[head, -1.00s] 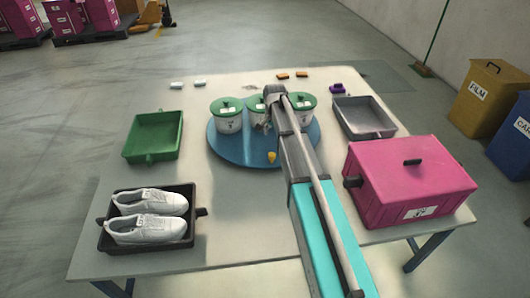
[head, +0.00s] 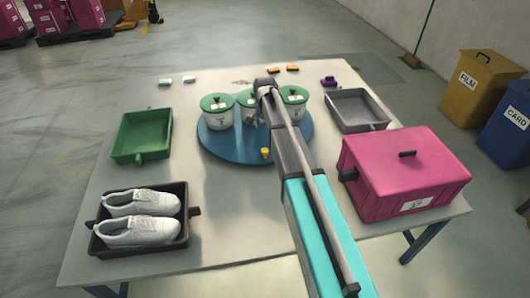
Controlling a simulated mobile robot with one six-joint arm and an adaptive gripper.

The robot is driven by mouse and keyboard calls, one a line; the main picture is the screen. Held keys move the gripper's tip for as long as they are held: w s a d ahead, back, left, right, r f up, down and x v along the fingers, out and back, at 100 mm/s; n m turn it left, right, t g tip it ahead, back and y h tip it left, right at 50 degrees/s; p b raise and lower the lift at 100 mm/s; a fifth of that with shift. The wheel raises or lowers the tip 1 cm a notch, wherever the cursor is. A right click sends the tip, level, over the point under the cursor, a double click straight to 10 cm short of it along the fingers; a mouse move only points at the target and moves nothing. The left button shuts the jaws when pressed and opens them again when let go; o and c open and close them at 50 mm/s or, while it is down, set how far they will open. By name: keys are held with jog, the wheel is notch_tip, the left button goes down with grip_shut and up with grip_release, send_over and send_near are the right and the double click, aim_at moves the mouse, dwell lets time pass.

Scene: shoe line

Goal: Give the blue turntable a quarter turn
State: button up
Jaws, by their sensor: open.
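The blue turntable (head: 225,146) is a round disc in the middle of the table in the head view. Several white pots with green lids stand on its far half: a left pot (head: 217,112), a middle pot (head: 245,99) partly hidden by my arm, and a right pot (head: 294,102). A small yellow knob (head: 265,152) stands near its front rim. My arm reaches over the disc from the lower right. My gripper (head: 251,120) is open, small and mostly hidden under the wrist, in front of the middle pot. I cannot tell whether it touches anything.
A green tray (head: 121,147) and a dark tray (head: 180,240) with white shoes are on the left. A grey tray (head: 336,108) and a pink box (head: 358,195) are on the right. Small white, orange and purple pieces lie along the back. The front middle is clear.

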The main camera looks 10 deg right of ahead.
aim_at(265, 150)
jog(key=shift+f+b, duration=6.15)
jog(key=shift+f, duration=0.25)
grip_shut()
jog(key=shift+d, duration=0.2)
jog(key=shift+a, duration=0.2)
